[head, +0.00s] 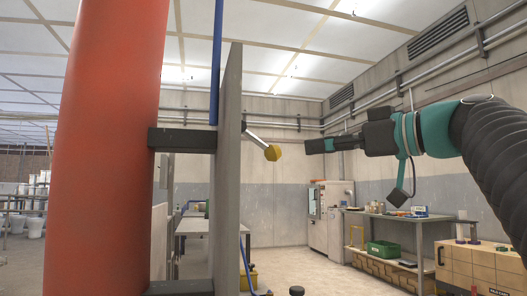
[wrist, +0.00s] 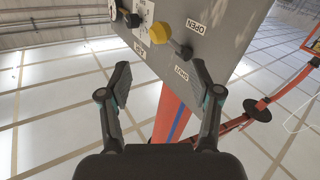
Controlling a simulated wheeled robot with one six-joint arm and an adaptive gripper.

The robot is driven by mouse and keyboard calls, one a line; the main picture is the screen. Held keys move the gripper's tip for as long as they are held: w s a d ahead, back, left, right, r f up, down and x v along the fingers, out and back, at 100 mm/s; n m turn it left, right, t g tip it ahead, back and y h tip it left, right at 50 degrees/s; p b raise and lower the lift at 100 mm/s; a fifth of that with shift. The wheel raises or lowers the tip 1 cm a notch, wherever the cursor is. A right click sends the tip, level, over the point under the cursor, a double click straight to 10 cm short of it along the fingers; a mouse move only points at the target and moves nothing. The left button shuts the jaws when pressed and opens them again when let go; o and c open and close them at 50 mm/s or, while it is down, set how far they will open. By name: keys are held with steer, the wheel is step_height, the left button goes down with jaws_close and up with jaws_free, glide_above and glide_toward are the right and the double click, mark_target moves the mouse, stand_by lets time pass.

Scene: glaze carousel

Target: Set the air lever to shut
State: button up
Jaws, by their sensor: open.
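The air lever has a yellow knob (head: 273,152) on a short metal rod that sticks out from the edge-on grey panel (head: 229,170) in the head view. In the wrist view the yellow knob (wrist: 160,33) shows on the panel face, with OPEN (wrist: 197,25) and SHUT (wrist: 181,73) labels near it. I cannot tell for sure which label the lever points at. My gripper (head: 314,146) is right of the knob in the head view, apart from it. In the wrist view my gripper (wrist: 161,84) is open and empty, its two fingers spread below the knob.
A black knob (wrist: 131,19) with a dial sits left of the lever on the panel. A thick orange column (head: 108,150) stands left of the panel, joined by dark brackets (head: 182,140). A bench (head: 400,216) with a green bin (head: 383,250) stands farther back on the right.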

mark_target(280, 151)
steer(key=p+x, duration=0.2)
steer(key=x, duration=1)
steer(key=shift+w+a+f, duration=0.1)
steer(key=shift+w+a, duration=0.05)
jaws_close()
